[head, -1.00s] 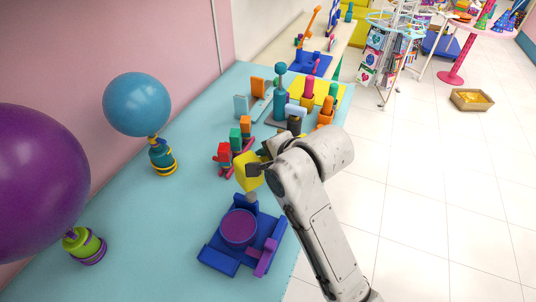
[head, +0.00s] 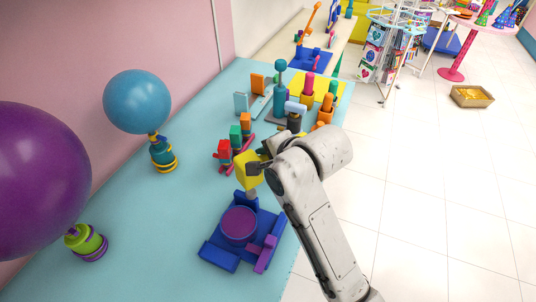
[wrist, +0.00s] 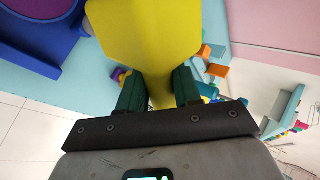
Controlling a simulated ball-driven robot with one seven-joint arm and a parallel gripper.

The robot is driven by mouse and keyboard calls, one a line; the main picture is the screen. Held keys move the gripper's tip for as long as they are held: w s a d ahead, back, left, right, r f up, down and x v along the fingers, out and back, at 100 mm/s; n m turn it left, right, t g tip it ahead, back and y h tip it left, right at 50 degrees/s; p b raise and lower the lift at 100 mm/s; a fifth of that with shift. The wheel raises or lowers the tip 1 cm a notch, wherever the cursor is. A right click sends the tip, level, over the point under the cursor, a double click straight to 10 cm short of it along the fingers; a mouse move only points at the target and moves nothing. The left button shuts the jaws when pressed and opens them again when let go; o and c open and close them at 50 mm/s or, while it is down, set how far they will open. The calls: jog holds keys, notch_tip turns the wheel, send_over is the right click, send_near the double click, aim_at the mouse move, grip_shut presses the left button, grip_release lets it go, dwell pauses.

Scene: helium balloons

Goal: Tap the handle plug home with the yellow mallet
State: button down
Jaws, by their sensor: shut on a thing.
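The yellow mallet (head: 246,171) is held in my gripper (head: 262,165), above the back edge of a blue fixture. In the wrist view the mallet (wrist: 150,35) fills the top centre, between the two dark green fingers of my gripper (wrist: 160,90). The blue fixture (head: 218,258) stands on the turquoise table and carries a round purple disc (head: 239,225) and a purple lever piece (head: 266,253). A small greyish piece (head: 251,193) shows just under the mallet; I cannot tell if they touch. I cannot single out the handle plug for sure.
Red (head: 224,155), green and orange pieces stand just behind the mallet. A blue balloon (head: 137,102) and a purple balloon (head: 38,180) rise from weighted bases at the left. The table's left middle is clear. White floor lies right.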

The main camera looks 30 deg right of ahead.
jog(key=shift+r, duration=0.15)
notch_tip(320, 180, up, 2)
jog(key=shift+r+p, duration=0.2)
jog(key=shift+p, duration=0.95)
jog(key=shift+r, duration=0.5)
notch_tip(320, 180, down, 10)
jog(key=b, duration=0.4)
jog(key=shift+b, duration=0.35)
jog(key=shift+s, duration=0.1)
notch_tip(320, 180, up, 5)
jog(key=p, duration=0.4)
jog(key=shift+r, duration=0.1)
